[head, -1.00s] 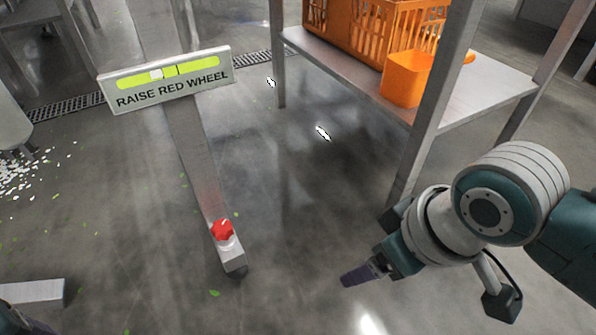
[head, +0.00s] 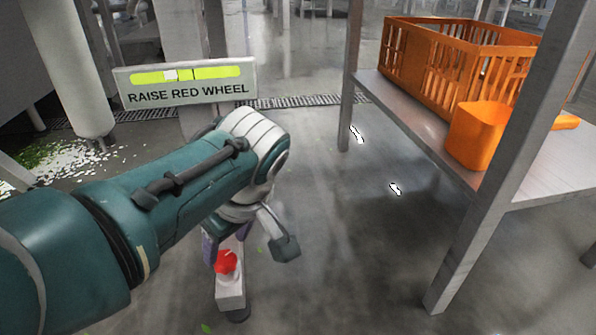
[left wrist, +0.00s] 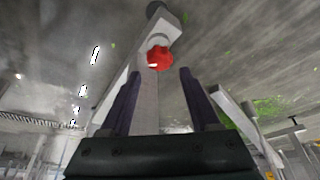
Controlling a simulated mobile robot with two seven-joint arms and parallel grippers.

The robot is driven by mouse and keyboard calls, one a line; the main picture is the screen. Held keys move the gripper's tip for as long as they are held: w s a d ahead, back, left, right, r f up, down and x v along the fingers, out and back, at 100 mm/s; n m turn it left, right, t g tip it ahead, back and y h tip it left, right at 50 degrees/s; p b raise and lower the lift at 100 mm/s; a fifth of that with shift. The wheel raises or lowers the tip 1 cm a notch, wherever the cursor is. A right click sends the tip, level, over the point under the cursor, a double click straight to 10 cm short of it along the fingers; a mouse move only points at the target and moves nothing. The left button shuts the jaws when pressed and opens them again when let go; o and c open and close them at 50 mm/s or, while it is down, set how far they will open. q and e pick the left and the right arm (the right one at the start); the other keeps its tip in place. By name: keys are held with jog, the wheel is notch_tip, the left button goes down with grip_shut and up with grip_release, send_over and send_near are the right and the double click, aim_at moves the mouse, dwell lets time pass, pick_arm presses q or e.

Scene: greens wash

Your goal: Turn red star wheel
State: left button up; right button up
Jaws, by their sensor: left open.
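The red star wheel (head: 226,262) sits on a pale block at the near end of a grey floor beam. It also shows in the left wrist view (left wrist: 159,58). My left gripper (head: 225,243) is over the wheel, pointing down, partly hidden behind my own wrist. In the left wrist view its two purple fingers (left wrist: 160,75) are apart, with the wheel showing just past and between the tips. I cannot tell whether they touch it. The sign (head: 187,80) reads "RAISE RED WHEEL"; its level's white bubble is left of the middle marks. My right gripper is out of view.
A metal shelf (head: 405,110) stands at the right with an orange crate (head: 415,55) and an orange bin (head: 476,135) on it. White and green scraps (head: 70,158) lie on the floor at left. The floor between wheel and shelf is clear.

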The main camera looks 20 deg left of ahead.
aim_at(223, 258)
pick_arm(q)
jog(key=b+x, duration=0.3)
jog(key=x, duration=0.1)
jog(key=shift+f, duration=0.35)
jog(key=shift+a+f+b, duration=0.15)
jog(key=shift+a+b, duration=0.15)
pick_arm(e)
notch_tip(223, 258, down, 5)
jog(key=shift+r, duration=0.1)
pick_arm(q)
jog(key=shift+w+d, duration=0.1)
jog(key=shift+c, duration=0.5)
grip_shut()
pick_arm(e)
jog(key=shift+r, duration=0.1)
